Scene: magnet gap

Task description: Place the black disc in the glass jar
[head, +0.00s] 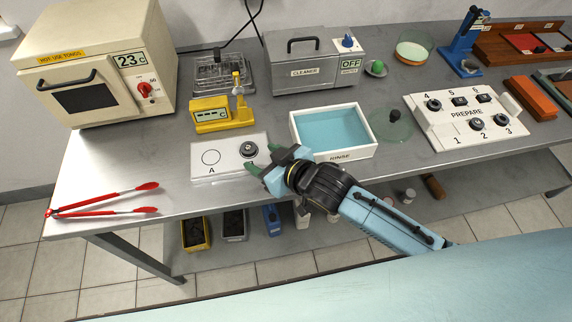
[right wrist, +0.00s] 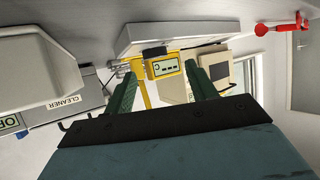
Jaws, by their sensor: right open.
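A black disc (head: 249,149) lies on the right part of a low white plate (head: 203,175) marked A, beside an empty printed circle. My right gripper (head: 260,159) is open at the plate's right front corner, its green fingers close to the disc. In the right wrist view the fingers (right wrist: 163,88) stand apart with nothing held; a dark shape (right wrist: 154,51) ahead of them may be the disc. My left gripper is not in view.
A yellow gauge (head: 212,114) stands behind the plate. The blue rinse tray (head: 368,143) is right of it, the cleaner box (head: 312,62) behind. The PREPARE board (head: 465,138) holds several dark round pieces. Red tongs (head: 105,211) and an oven (head: 90,55) are at left.

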